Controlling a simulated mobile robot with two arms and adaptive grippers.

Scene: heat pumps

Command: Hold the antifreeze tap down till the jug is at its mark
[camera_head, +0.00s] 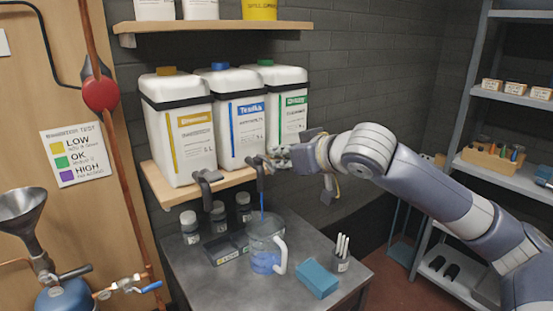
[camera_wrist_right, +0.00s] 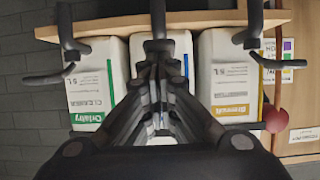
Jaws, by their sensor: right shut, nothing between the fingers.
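The middle white container (camera_head: 237,120), with a blue cap and blue label, stands on a wooden shelf. Its dark tap (camera_head: 257,170) hangs over the shelf's front edge and also shows in the wrist view (camera_wrist_right: 158,45). My right gripper (camera_head: 280,153) is shut and empty at this tap's upper end; exact contact is hard to make out. A thin blue stream runs from the tap into the clear jug (camera_head: 266,236) on the bench below. Blue liquid lies in the jug's lower part; its mark is too small to read. My left gripper is not in view.
White containers with a yellow cap (camera_head: 180,125) and a green cap (camera_head: 281,100) flank the middle one. Small bottles (camera_head: 190,226), a blue block (camera_head: 317,279) and a marker cup (camera_head: 342,260) stand around the jug on the grey bench (camera_head: 205,285).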

